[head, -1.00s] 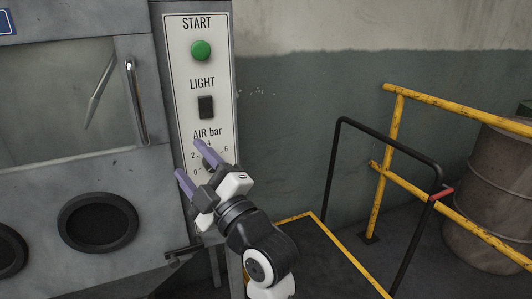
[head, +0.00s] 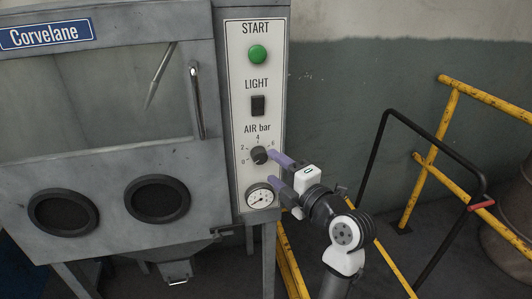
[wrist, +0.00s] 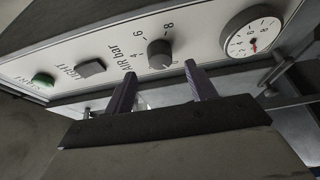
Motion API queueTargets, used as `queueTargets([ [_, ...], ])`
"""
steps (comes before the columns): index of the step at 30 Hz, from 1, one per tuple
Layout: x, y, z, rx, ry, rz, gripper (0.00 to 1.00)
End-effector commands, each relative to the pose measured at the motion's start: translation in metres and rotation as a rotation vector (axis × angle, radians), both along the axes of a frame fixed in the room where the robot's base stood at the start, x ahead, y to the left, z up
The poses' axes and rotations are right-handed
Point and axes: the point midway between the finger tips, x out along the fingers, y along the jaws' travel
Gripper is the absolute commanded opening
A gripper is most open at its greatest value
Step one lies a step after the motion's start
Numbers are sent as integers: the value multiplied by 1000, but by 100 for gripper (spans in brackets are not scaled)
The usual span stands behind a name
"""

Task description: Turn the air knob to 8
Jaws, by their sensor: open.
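The air knob (head: 259,155) is a small dark round knob on the white control panel (head: 235,110), under the words "AIR bar". Marks 0, 2, 4 and 6 show around it in the head view; the 8 is hidden there behind my gripper. The knob also shows in the wrist view (wrist: 160,53), with an 8 beside it. I cannot tell which mark it points to. My gripper (head: 272,169) is open and empty, with two purple fingers at the knob's right and lower right. In the wrist view the fingers (wrist: 160,70) appear on either side of the knob, short of it.
A round pressure gauge (head: 260,197) sits just below the knob. The black light switch (head: 257,105) and green start button (head: 257,54) are above. A cabinet with two dark round ports (head: 157,199) stands left.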

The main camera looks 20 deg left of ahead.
Motion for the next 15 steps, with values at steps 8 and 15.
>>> queueTargets([
  [8, 21, 32, 1, 0, 2, 1, 56],
  [15, 25, 37, 0, 0, 0, -1, 56],
])
